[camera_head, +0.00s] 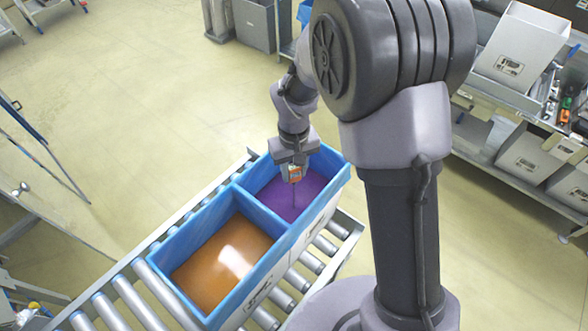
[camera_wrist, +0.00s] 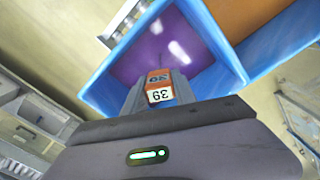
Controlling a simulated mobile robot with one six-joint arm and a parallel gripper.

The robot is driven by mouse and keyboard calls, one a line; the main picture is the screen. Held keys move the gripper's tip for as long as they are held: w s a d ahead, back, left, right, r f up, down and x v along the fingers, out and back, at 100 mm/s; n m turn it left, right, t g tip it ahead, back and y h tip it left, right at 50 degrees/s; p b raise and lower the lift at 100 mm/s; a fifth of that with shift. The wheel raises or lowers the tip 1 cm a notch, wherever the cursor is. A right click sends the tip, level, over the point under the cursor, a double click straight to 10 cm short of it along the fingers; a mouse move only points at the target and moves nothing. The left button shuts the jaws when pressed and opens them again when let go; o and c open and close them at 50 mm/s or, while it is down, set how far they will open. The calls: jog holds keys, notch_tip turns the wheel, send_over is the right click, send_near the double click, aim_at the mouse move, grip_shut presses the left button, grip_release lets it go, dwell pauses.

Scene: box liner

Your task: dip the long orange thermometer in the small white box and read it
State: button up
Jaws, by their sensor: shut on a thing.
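My gripper (camera_head: 293,160) is shut on the orange thermometer (camera_head: 295,173), whose body shows between the fingers in the wrist view (camera_wrist: 159,77). A white face on it carries digits that look like 39 in the wrist view. Its thin dark probe points down over the purple content of the small white box (camera_head: 322,218), which has a blue lining and rim. The probe's lower end is against the purple in the head view. I cannot tell how deep its tip is, or whether it is under the surface.
A larger blue-lined box (camera_head: 173,246) with shiny orange content stands directly beside the small one. Both rest on a roller conveyor (camera_head: 133,300). Shelving with grey bins (camera_head: 525,155) stands at the right. The floor at the left is mostly open.

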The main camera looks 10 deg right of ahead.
dwell(0.3)
notch_tip(320, 180, up, 25)
jog(key=p, duration=1.9)
jog(key=shift+f, duration=0.1)
